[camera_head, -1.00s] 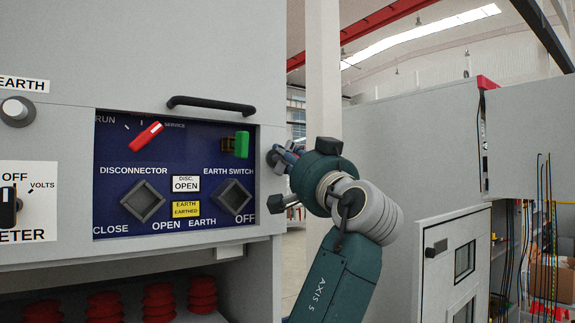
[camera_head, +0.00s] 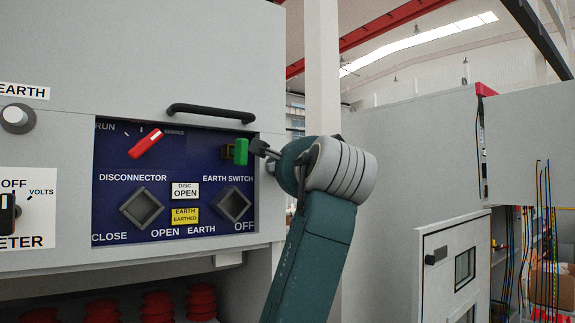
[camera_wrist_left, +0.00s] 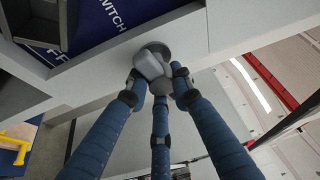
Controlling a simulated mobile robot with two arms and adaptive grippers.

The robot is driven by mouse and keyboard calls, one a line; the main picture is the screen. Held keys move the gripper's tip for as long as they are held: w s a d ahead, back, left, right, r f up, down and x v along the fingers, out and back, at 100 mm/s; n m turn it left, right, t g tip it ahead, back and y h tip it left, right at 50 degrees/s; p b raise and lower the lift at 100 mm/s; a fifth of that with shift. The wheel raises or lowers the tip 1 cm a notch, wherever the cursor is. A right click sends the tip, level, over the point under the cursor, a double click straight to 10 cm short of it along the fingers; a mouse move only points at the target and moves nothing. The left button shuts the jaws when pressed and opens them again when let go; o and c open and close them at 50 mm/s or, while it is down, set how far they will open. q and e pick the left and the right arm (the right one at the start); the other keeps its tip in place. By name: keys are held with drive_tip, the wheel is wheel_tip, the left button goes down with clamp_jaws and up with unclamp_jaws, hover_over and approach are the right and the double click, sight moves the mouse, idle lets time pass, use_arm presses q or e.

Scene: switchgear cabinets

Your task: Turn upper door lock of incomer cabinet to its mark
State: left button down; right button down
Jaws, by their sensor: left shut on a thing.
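The upper door lock (camera_wrist_left: 152,62) is a grey knob on a round base at the edge of the grey cabinet front, beside the blue panel (camera_head: 110,215). In the left wrist view, the three blue fingers of my left gripper (camera_wrist_left: 160,90) are closed around this knob. In the head view, my left gripper is mostly hidden behind its own wrist, at the panel's right edge. Only a sliver of the lock's base (camera_head: 270,166) shows there. I cannot make out the lock's mark. My right gripper is not in view.
The panel carries a red selector handle (camera_head: 146,143), a green handle (camera_head: 241,151) and two square sockets. A black bar handle (camera_head: 211,112) is above it. The green handle is close to my left wrist. Another grey cabinet (camera_head: 400,170) stands to the right.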

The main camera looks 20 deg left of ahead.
use_arm(q)
drive_tip(key=shift+m+g, duration=0.3)
drive_tip(key=shift+m, duration=0.6)
drive_tip(key=shift+f, duration=0.1)
drive_tip(key=c, duration=1.8)
unclamp_jaws()
drive_tip(key=shift+o, duration=0.2)
drive_tip(key=v, duration=1.2)
drive_tip(key=shift+a, duration=0.15)
